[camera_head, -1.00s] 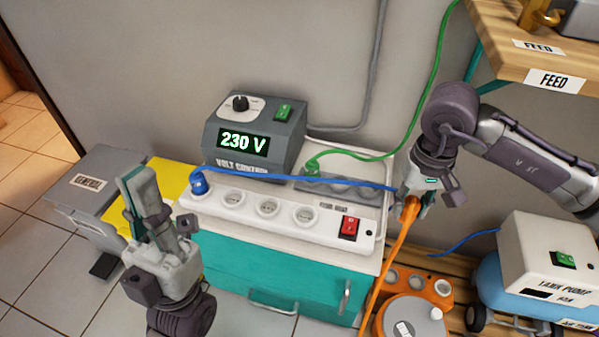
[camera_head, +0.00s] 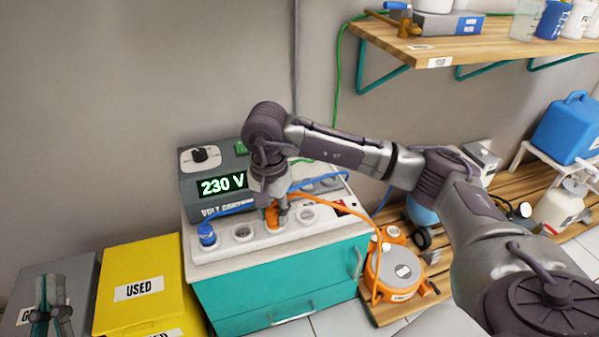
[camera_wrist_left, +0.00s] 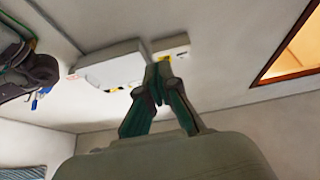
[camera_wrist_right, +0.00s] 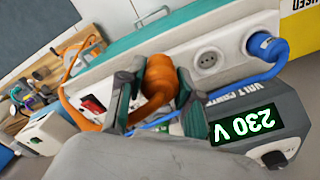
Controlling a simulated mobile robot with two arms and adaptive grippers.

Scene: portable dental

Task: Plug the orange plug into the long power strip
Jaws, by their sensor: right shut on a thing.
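The orange plug (camera_head: 272,219) is upright at the third socket of the long white power strip (camera_head: 215,252). My right gripper (camera_head: 275,207) is shut on it from above; the plug also shows between its fingers in the right wrist view (camera_wrist_right: 160,78). I cannot tell whether its pins are fully in. A blue plug (camera_head: 207,234) sits in the strip's leftmost socket. An empty socket (camera_head: 243,233) lies between blue and orange, and another empty socket (camera_head: 307,215) is right of the orange plug. My left gripper (camera_head: 50,308) is shut and empty, far left, fingers pointing up.
The volt control box (camera_head: 212,180) reading 230 V stands behind the strip on a teal cabinet (camera_head: 290,282). The orange cable runs right to an orange reel (camera_head: 398,275). A blue cable passes close behind my right gripper. Yellow bins (camera_head: 140,290) stand left.

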